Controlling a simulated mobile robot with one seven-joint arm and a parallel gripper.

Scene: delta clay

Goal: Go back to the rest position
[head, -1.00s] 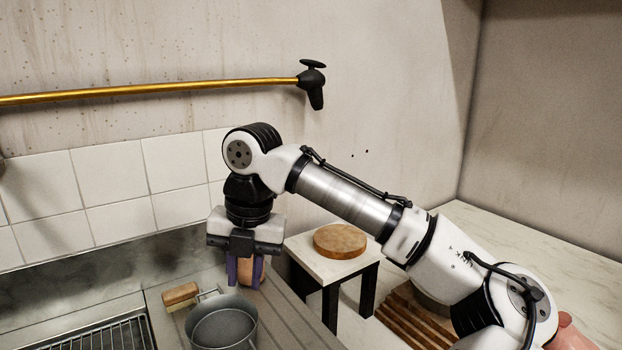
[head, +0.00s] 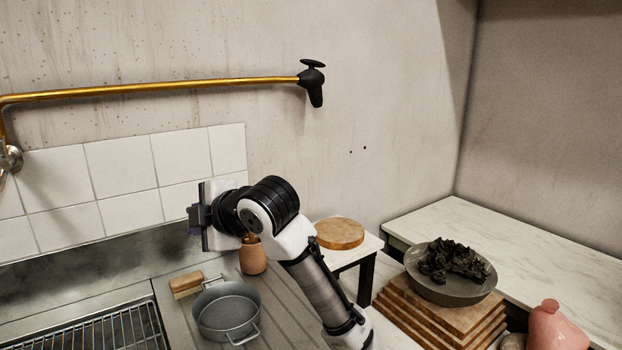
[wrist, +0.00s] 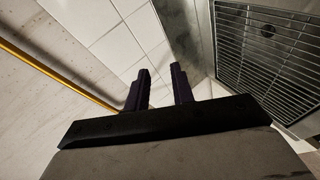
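My gripper (head: 193,219) points left in the head view, raised above the counter in front of the tiled wall. In the wrist view its two dark fingers (wrist: 160,88) stand apart with nothing between them, so it is open and empty. A terracotta-coloured pot (head: 253,260) stands upright on the counter, below and right of my gripper and apart from it. My wrist hides part of the pot's top.
A grey pan (head: 228,312) and a wooden-backed brush (head: 187,284) sit on the counter beside a metal grate (head: 110,332). A small table with a round board (head: 339,233), stacked boards bearing a dark bowl (head: 445,290), and a pink vessel (head: 556,328) are right. A brass pipe (head: 150,90) runs along the wall.

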